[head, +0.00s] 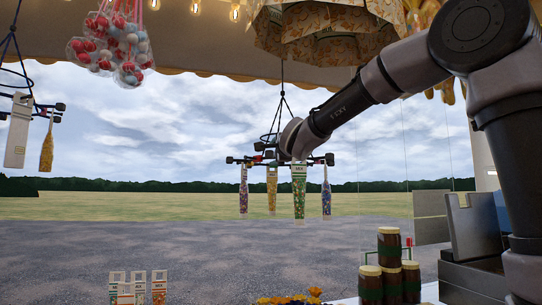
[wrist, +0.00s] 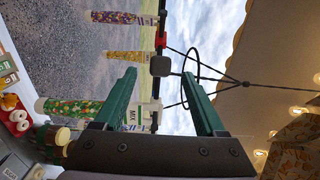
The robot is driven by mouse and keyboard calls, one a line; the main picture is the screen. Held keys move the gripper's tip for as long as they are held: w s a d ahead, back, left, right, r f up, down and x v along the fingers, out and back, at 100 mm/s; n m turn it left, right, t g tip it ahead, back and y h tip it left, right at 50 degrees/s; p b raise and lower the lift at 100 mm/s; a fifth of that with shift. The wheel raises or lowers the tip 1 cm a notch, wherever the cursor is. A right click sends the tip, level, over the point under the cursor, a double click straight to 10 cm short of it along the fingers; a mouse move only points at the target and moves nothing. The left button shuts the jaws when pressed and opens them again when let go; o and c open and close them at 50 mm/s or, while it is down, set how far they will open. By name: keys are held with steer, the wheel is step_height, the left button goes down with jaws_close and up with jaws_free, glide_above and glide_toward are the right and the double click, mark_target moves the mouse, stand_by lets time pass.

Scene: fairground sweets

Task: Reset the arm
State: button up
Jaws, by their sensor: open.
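My arm reaches across the head view from the right, its wrist (head: 293,138) at a hanging rack of sweet tubes. In the wrist view my gripper (wrist: 158,74) is open, its two green fingers wide apart with nothing clasped between them. A grey block of the rack shows beyond the fingertips. A green tube labelled MIX (head: 299,196) hangs from the rack below my wrist; it also shows in the wrist view (wrist: 70,107), passing behind one finger. In the head view the fingers are hidden or too small to make out.
Purple (head: 243,190), yellow (head: 271,190) and blue (head: 326,196) tubes hang beside the green one. Another hanging rack (head: 18,130) is at left. Sweet bags (head: 110,45) and a patterned umbrella (head: 325,35) hang above. Brown jars (head: 389,250) stand stacked below right.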

steer(key=v, duration=0.5)
stand_by(0.7)
steer(key=s+d+f+n+g+h, duration=0.3)
steer(key=s+d+f+n+g, duration=0.7)
steer(key=s+d+f, duration=1.3)
steer(key=s+d, duration=0.3)
steer(key=s, duration=0.1)
steer(key=shift+f+h, duration=0.2)
steer(key=shift+h, duration=0.1)
